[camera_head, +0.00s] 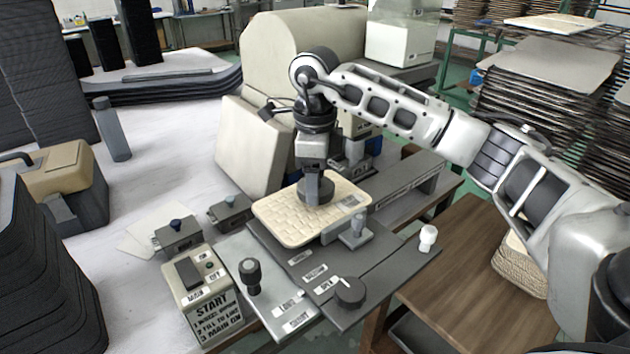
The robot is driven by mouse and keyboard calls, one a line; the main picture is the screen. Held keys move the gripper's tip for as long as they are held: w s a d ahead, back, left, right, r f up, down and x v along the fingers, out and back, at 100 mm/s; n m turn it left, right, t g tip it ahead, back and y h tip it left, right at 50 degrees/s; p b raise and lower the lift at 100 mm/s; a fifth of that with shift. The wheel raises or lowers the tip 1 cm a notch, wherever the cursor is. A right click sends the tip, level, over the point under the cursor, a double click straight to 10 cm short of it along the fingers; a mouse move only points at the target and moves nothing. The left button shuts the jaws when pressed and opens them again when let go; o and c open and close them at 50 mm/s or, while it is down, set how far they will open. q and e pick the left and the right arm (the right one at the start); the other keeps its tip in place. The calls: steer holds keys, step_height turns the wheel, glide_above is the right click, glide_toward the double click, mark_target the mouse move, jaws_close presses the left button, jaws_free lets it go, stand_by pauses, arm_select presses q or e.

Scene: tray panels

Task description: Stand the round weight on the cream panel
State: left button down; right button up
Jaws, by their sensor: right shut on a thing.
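The cream panel (282,222) lies at the middle of the grey worktop, with a woven-looking pattern and rounded corners. The round weight (317,191), a dark grey disc, is at the middle of the panel. My right gripper (313,171) points straight down above the panel and is shut on the top of the weight. The weight looks upright and overlaps the panel in view; I cannot tell whether it touches it. The fingertips are partly hidden by the gripper body and the weight. My left gripper is not in view.
A dark plate with a black knob (349,291) and a small grey post (358,230) lies just in front of the panel. A START control box (207,300) stands front left. A cream cabinet (250,145) stands behind. A wooden table (455,270) is at right.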

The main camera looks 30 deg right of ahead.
steer(key=shift+f, duration=0.85)
steer(key=o, duration=1.4)
steer(key=shift+r, duration=0.1)
step_height(320, 180, up, 12)
steer(key=shift+r, duration=0.1)
